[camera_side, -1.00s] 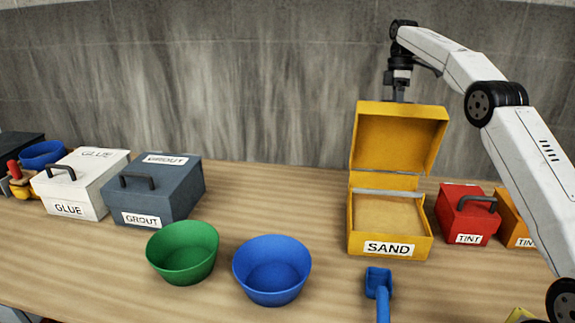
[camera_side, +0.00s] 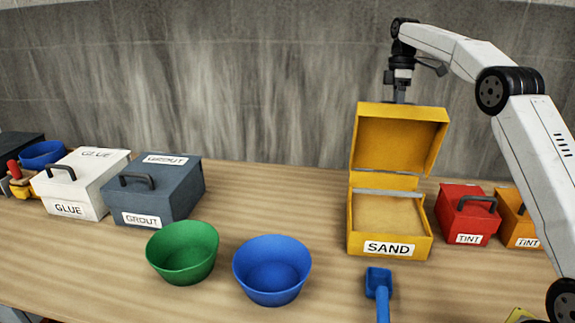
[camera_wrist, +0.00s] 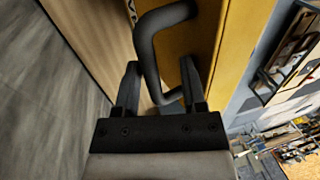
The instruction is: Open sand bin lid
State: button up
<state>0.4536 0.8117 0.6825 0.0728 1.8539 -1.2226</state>
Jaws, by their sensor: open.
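The yellow sand bin (camera_side: 390,222) stands on the table with a white SAND label on its front. Its lid (camera_side: 397,141) stands upright at the back, and pale sand (camera_side: 388,213) shows inside. In the side view my gripper is behind the raised lid, its fingertips hidden by it. In the wrist view my gripper (camera_wrist: 160,82) is open, with its two fingers apart on either side of the dark lid handle (camera_wrist: 150,55). The yellow lid face (camera_wrist: 205,35) fills the area behind the handle. I cannot tell whether a finger touches the handle.
A blue scoop (camera_side: 379,286) lies in front of the bin. Red (camera_side: 465,217) and orange (camera_side: 517,224) TINT boxes stand to its right. Blue (camera_side: 272,272) and green (camera_side: 183,254) bowls, a GROUT box (camera_side: 170,199) and a GLUE box (camera_side: 90,187) are to the left.

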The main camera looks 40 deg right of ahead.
aim_at(403, 111)
jog(key=shift+s+a+f, duration=0.15)
jog(key=shift+s+a, duration=0.5)
jog(key=shift+s+a+f, duration=0.1)
jog(key=shift+s+a, duration=0.55)
jog(key=shift+s+a+f, duration=0.35)
jog(key=shift+s+a, duration=0.25)
jog(key=shift+s, duration=0.05)
jog(key=shift+s+a+f, duration=0.3)
jog(key=shift+s+a, duration=0.3)
jog(key=shift+s+a+f+t+h, duration=0.85)
jog(key=shift+s+a+f, duration=1.2)
jog(key=shift+f, duration=1.25)
jog(key=shift+s+a+f+t+h, duration=0.85)
jog(key=shift+s+a+f, duration=1.15)
jog(key=shift+f, duration=1.25)
notch_tip(403, 111, up, 7)
jog(key=s+a, duration=0.1)
jog(key=s+a+f+m+y, duration=0.1)
jog(key=s+a+f+m, duration=0.2)
jog(key=f, duration=0.4)
jog(key=shift+a+m+t, duration=0.4)
jog(key=shift+a+m, duration=0.3)
jog(key=shift+a, duration=0.4)
